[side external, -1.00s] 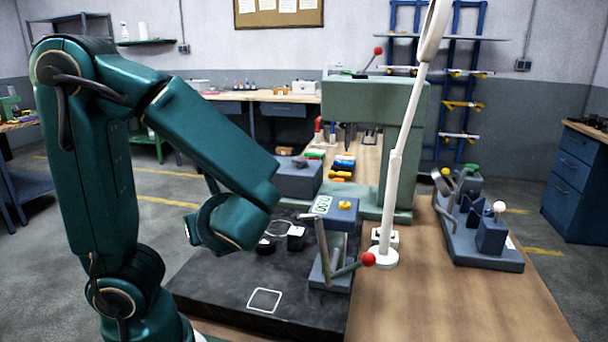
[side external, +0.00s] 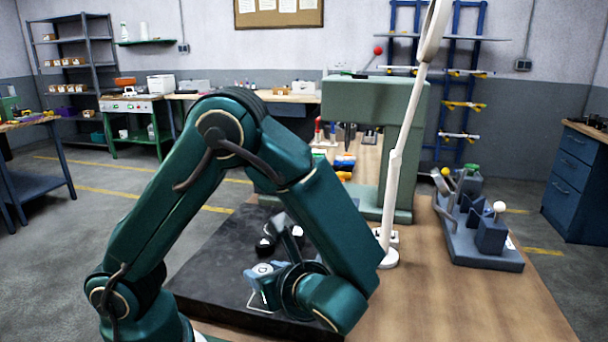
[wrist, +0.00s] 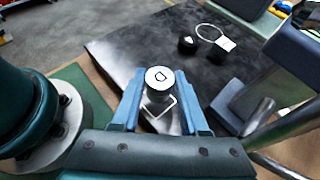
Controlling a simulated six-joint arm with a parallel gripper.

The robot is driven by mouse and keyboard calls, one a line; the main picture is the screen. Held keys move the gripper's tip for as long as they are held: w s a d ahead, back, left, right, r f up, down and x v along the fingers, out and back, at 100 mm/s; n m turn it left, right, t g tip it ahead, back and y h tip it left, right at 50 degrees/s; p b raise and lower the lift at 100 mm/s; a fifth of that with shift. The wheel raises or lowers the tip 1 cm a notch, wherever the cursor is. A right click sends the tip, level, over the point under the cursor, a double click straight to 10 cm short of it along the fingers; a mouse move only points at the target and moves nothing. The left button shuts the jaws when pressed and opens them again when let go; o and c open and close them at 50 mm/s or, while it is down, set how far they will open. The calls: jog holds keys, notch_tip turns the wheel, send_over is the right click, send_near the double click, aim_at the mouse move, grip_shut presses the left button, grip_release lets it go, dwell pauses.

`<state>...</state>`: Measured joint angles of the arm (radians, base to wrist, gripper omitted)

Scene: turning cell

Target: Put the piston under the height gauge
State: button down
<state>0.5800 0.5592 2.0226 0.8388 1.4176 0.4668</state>
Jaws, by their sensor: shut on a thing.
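The piston (wrist: 160,80), a silver cylinder with a dark mark on its pale top, stands between the blue fingers of my gripper (wrist: 158,102) in the wrist view. My gripper is shut on it. In the side view the piston (side external: 262,269) and my gripper (side external: 265,282) are low over the dark plate, by the white square outline (side external: 256,306). I cannot tell whether the piston touches the plate. A blue-grey device (wrist: 296,58) with metal rods, perhaps the height gauge, is at the right in the wrist view; my arm mostly hides it in the side view.
The dark plate (side external: 215,270) has clear room at its left. Two small black pieces (wrist: 188,44) lie near a white ring outline (wrist: 210,32). A white lamp post (side external: 393,190) stands right of my arm. A blue-grey fixture (side external: 485,245) is farther right on the wooden bench.

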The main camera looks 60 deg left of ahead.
jog(key=shift+f, duration=1.2)
jog(key=shift+f, duration=0.1)
jog(key=shift+c, duration=2.2)
grip_release()
